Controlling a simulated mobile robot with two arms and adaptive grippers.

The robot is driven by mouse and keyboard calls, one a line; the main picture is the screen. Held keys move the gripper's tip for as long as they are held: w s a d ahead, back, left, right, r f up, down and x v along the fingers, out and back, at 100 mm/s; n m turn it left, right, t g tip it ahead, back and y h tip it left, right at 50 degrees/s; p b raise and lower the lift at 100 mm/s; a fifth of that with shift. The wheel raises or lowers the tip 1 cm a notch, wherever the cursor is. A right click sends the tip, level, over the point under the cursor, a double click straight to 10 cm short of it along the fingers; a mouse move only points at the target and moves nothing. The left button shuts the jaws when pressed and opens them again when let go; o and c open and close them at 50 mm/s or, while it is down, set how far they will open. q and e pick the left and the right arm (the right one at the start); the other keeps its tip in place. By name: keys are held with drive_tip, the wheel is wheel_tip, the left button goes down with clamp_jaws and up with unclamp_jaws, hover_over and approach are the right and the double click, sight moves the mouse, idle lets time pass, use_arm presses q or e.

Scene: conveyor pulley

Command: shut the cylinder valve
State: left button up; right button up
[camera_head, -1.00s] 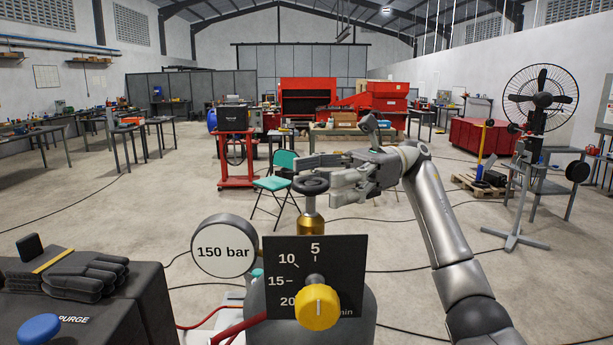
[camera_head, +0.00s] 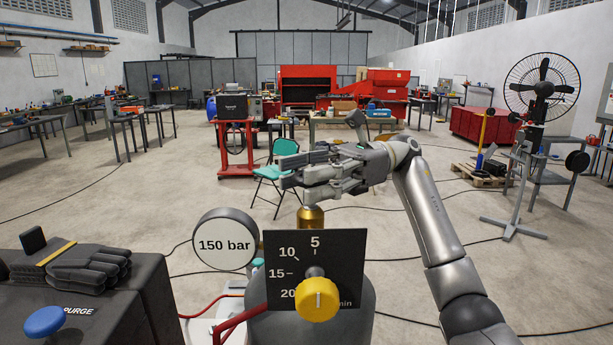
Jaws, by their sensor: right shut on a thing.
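The grey gas cylinder (camera_head: 357,315) stands upright at the bottom middle, partly behind a black dial plate. Its brass valve body (camera_head: 311,218) rises above the plate. My right gripper (camera_head: 291,171) comes in from the right and is shut on the black valve handwheel at the top of the brass body. The fingers hide nearly all of the handwheel. My left gripper is not in view.
A round gauge reading 150 bar (camera_head: 224,241) and a dial plate (camera_head: 345,262) with a yellow knob (camera_head: 317,299) sit in front of the cylinder. Black gloves (camera_head: 92,268) and a blue button (camera_head: 44,321) are on a dark case. A green chair (camera_head: 267,173) stands behind.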

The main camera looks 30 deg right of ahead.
drive_tip(key=shift+f+m+t+b, duration=0.2)
drive_tip(key=shift+m+t+b, duration=0.1)
drive_tip(key=shift+t+b, duration=0.3)
drive_tip(key=m+t+b, duration=0.2)
drive_tip(key=t+b, duration=0.1)
drive_tip(key=m+t+b, duration=0.2)
drive_tip(key=t+b, duration=0.1)
drive_tip(key=t, duration=0.1)
drive_tip(key=shift+w+f+h+b, duration=0.1)
drive_tip(key=shift+h+b, duration=0.2)
drive_tip(key=shift+m+t+h+b, duration=0.3)
drive_tip(key=shift+m+t, duration=0.3)
drive_tip(key=shift+m, duration=0.1)
drive_tip(key=m+t+h, duration=0.1)
drive_tip(key=t, duration=0.1)
drive_tip(key=m+t+h, duration=0.1)
drive_tip(key=shift+w+d+r+m+t+b, duration=0.1)
drive_tip(key=shift+r+m+t+b, duration=0.1)
drive_tip(key=shift+m+t+b, duration=0.15)
drive_tip(key=m+t+h, duration=0.4)
drive_tip(key=shift+w+r+t+h+p, duration=0.1)
drive_tip(key=shift+r+t+h+p, duration=0.1)
drive_tip(key=shift+t+h+p, duration=0.15)
drive_tip(key=shift+d+m+t+h, duration=0.1)
drive_tip(key=shift+m+t+h, duration=0.6)
drive_tip(key=shift+m+h, duration=0.7)
drive_tip(key=shift+w+f+h, duration=0.1)
drive_tip(key=shift+h, duration=0.35)
drive_tip(key=o, duration=1.1)
drive_tip(key=shift+c, duration=0.2)
